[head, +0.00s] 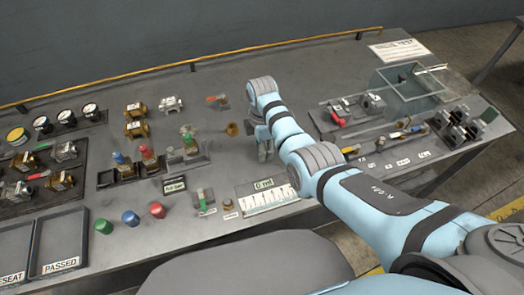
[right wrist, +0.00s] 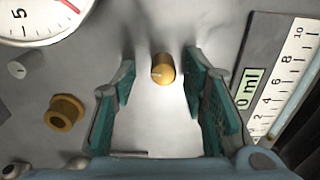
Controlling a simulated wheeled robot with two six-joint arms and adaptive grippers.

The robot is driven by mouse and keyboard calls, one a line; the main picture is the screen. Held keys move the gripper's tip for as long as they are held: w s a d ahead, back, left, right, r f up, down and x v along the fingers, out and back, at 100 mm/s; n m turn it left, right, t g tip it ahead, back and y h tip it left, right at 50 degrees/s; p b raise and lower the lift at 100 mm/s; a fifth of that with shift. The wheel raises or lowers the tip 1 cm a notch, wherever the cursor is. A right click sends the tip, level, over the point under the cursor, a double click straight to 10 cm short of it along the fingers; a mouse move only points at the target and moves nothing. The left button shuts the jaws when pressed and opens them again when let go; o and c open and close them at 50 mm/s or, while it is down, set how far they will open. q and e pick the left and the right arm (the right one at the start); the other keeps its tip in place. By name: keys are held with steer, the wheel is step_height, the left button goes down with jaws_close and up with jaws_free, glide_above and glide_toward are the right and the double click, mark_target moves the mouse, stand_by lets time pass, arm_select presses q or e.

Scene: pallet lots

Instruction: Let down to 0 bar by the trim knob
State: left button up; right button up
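A small brass-coloured knob (right wrist: 162,68) with a pale mark stands between and just beyond my right fingertips (right wrist: 160,75) in the right wrist view. Clear gaps show on both sides, so the fingers do not touch it. I take it for the trim knob; no label on it is legible. My right gripper (head: 265,150) is open and points down at the bench in the head view, where it and my arm hide the knob. Part of a white dial gauge (right wrist: 30,18) with a red needle shows at top left; its reading is cut off. My left gripper is out of view.
A brass bushing (right wrist: 66,112) and a small grey knob (right wrist: 20,69) lie left of the fingers in the wrist view. A scale plate (head: 270,197) with a "0 ml" display (head: 263,184) lies in front. Valves, coloured caps and trays (head: 33,248) crowd the bench's left; a clear box (head: 410,95) stands right.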

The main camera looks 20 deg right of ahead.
steer(key=shift+f, duration=0.45)
steer(key=shift+s+d+r, duration=0.1)
steer(key=shift+s, duration=0.1)
steer(key=shift+c, duration=1)
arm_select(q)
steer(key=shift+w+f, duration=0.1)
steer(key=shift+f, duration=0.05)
arm_select(e)
jaws_close()
